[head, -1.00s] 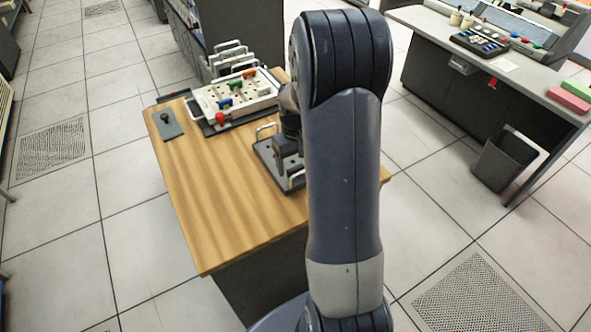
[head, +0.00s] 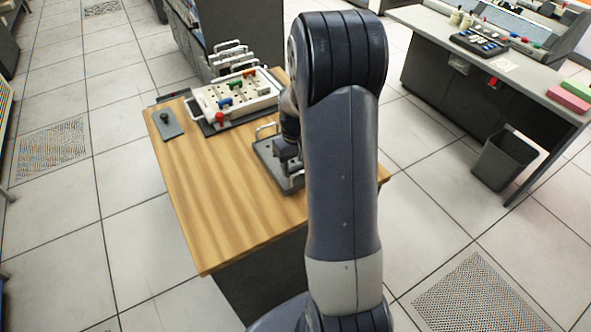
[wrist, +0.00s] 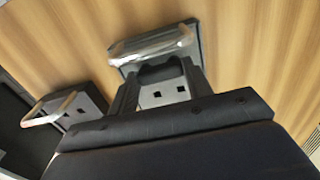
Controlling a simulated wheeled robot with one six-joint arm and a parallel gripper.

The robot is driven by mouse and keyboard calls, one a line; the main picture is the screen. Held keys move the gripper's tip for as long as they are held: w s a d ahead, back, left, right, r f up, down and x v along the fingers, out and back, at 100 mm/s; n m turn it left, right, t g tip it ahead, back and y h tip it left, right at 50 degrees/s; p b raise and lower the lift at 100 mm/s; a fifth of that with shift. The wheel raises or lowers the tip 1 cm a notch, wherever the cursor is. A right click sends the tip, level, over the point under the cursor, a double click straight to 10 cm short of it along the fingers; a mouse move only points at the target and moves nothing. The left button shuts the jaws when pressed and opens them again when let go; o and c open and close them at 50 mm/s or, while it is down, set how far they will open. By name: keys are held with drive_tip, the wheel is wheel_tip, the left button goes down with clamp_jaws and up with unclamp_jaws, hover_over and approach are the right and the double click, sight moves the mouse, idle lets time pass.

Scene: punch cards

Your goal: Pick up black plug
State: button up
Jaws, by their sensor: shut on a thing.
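A dark piece, which looks like the black plug (wrist: 160,72), sits between the fingers of my gripper (wrist: 158,86) in the wrist view. My gripper is shut on it. It is close over a grey plate (wrist: 128,69) with square holes and metal handles. I cannot tell whether the plug touches the plate. In the head view the grey plate (head: 266,156) lies near the right edge of the wooden table, and my arm hides part of it. The fingertips and plug are not clear there.
A white board (head: 262,100) with coloured plugs stands at the table's back. A small grey plate (head: 172,130) with a black knob (head: 164,117) lies at the back left. The front left of the wooden table (head: 215,215) is clear.

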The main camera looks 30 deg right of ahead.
wheel_tip(320, 180, up, 10)
wheel_tip(320, 180, up, 5)
drive_tip(key=p, duration=0.4)
hover_over(295, 167)
drive_tip(key=shift+s, duration=0.1)
idle(0.7)
drive_tip(key=shift+f, duration=0.1)
